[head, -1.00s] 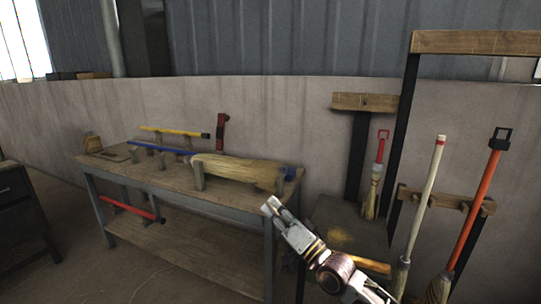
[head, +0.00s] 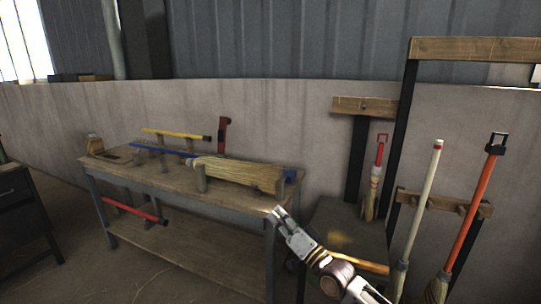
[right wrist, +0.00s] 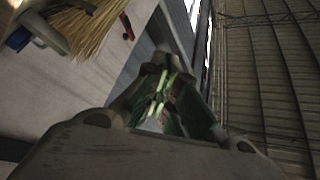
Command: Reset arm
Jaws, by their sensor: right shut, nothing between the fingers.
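My right gripper (head: 279,213) is shut and empty in the head view, in front of the right end of the workbench (head: 225,199). Its fingers also show in the right wrist view (right wrist: 160,92). A straw broom head (head: 240,173) with a blue handle (head: 160,150) lies across supports on the workbench, behind and to the left of my right gripper. Its bristles show at the top left of the right wrist view (right wrist: 88,28). My left gripper is not in view.
A yellow stick (head: 172,134) and a red tool (head: 223,134) are at the back of the bench. At the right, a small broom (head: 374,180), a white-handled broom (head: 422,200) and an orange-handled broom (head: 474,212) stand by racks.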

